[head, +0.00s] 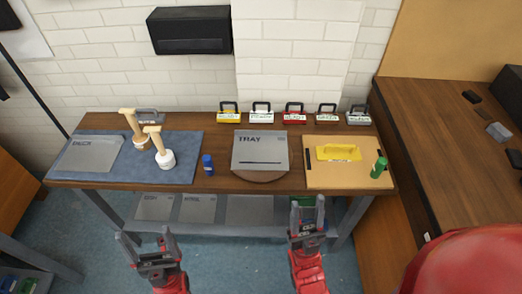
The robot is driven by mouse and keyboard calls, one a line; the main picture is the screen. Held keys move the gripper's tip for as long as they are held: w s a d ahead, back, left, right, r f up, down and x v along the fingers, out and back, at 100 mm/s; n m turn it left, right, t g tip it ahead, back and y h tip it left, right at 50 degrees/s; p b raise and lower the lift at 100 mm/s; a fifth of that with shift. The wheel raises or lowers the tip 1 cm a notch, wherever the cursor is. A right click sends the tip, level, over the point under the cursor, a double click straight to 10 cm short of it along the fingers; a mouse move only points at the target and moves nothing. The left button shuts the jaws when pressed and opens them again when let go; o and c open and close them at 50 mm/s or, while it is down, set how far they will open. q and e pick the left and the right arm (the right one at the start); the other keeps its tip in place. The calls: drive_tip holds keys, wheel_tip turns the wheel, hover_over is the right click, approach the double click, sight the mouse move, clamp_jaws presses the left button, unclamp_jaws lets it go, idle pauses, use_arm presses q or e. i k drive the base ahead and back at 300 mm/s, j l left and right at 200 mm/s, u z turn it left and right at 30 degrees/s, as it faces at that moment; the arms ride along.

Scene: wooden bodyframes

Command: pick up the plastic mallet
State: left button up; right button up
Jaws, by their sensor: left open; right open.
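Two mallets stand head-down on the blue mat (185,137) at the left of the workbench. The nearer one has a white head and a pale handle and looks like the plastic mallet (165,160). Just behind and left of it stands a mallet with a tan-coloured head (140,142). Their handles tilt up to the left and partly overlap. My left gripper (145,237) is open and empty, in front of the bench and lower in the picture than the mallets. My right gripper (308,206) is open and empty in front of the bench, right of its middle.
A blue bottle (207,165) and a grey tray (260,150) stand mid-bench. Several small handled boxes (261,114) line the back.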

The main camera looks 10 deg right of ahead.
sight(165, 158)
drive_tip(key=i+j+u, duration=0.7)
drive_tip(key=k+l, duration=0.05)
drive_tip(key=l, duration=0.05)
